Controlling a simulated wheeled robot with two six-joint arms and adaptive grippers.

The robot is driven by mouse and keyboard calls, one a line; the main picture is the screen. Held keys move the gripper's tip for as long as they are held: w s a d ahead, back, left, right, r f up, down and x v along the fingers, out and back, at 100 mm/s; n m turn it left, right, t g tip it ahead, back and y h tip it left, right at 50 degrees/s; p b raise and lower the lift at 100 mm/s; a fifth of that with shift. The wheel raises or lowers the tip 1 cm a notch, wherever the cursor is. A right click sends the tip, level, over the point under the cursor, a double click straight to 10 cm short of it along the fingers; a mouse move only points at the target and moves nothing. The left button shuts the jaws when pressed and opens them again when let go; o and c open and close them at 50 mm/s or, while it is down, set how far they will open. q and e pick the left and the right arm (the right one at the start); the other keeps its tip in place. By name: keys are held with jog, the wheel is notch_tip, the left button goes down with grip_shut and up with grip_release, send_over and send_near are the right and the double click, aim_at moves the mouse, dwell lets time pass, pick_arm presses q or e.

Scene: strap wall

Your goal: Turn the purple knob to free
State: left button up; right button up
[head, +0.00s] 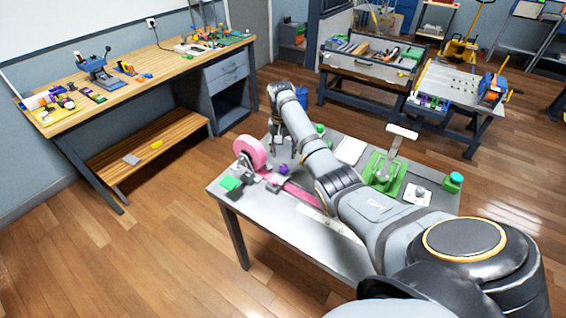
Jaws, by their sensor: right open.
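The purple knob (283,169) is a small purple piece on the grey table, just right of a pink strap roll (249,151). My right arm comes in from the lower right, reaches across the table and bends down at its far end. My right gripper (279,157) hangs above the knob and is open; it is small and dark here. I cannot tell whether its fingers touch the knob. The knob's pointer or setting is too small to read. My left gripper is out of view.
A pink strap (300,192) runs from the roll along the table and under my arm. A green block (230,184) sits at the table's left corner. A green fixture with a white handle (384,172) stands right of my arm. A wooden workbench (150,68) is at the left.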

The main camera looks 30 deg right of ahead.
aim_at(284, 166)
jog(key=f, duration=0.4)
jog(key=shift+w+f, duration=0.1)
jog(key=shift+w, duration=0.15)
notch_tip(284, 166, down, 2)
jog(key=shift+d+f+p, duration=0.1)
jog(key=shift+f+p, duration=0.1)
jog(key=shift+p, duration=0.1)
jog(key=shift+f, duration=0.3)
jog(key=shift+c, duration=0.8)
jog(key=c, duration=0.7)
grip_shut()
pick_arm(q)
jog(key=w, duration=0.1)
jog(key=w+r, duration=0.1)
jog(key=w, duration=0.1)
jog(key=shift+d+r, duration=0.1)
